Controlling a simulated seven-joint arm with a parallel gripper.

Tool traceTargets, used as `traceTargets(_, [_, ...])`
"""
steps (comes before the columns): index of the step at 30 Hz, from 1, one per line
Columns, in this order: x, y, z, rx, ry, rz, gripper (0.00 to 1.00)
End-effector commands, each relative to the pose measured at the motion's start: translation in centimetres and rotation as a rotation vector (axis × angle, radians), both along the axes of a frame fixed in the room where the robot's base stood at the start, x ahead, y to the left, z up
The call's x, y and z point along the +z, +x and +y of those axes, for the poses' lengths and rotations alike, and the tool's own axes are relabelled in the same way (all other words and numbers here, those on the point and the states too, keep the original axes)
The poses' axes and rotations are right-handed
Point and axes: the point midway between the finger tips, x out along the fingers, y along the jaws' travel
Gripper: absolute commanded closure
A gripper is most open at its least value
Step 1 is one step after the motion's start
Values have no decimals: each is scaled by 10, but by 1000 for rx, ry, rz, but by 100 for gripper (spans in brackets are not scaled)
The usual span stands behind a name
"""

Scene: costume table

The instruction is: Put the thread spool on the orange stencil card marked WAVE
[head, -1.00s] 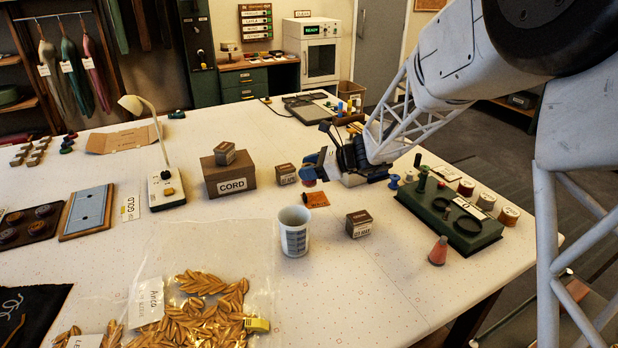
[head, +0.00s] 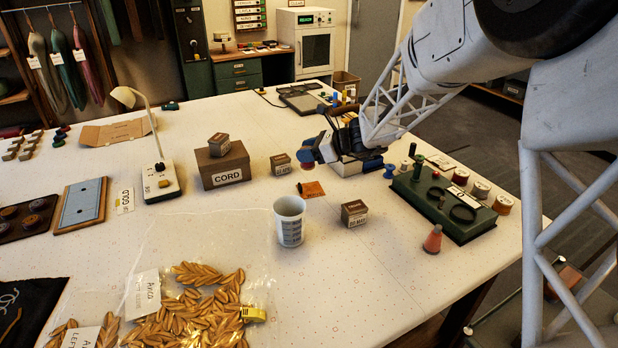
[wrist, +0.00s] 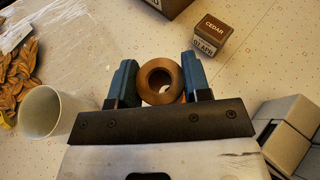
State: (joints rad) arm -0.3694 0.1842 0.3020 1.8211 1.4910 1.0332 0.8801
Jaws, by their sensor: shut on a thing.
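My gripper (head: 312,152) is at the middle of the table, its blue fingers shut on the thread spool (wrist: 160,82). In the wrist view the spool's round brown end, with a dark hole, shows between the fingers. In the head view a small reddish part of the spool (head: 308,168) shows below the fingers. The orange stencil card (head: 312,188) lies flat on the table just below and in front of the gripper. The spool seems held above or slightly behind it, apart from it. I cannot read the card's marking.
A white cup (head: 290,222) stands in front of the card. Small boxes stand left (head: 281,164) and right (head: 354,213) of it. The CORD box (head: 223,166) is farther left, the green tray (head: 440,200) to the right. Bare table lies around the card.

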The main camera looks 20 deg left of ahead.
Motion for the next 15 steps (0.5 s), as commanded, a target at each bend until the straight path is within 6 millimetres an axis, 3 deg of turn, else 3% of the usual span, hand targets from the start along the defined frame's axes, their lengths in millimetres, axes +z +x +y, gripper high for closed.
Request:
traceTargets(6, [2,24,-1,-92,-8,44,83])
traceTargets(15, [2,26,-1,-100,-9,49,83])
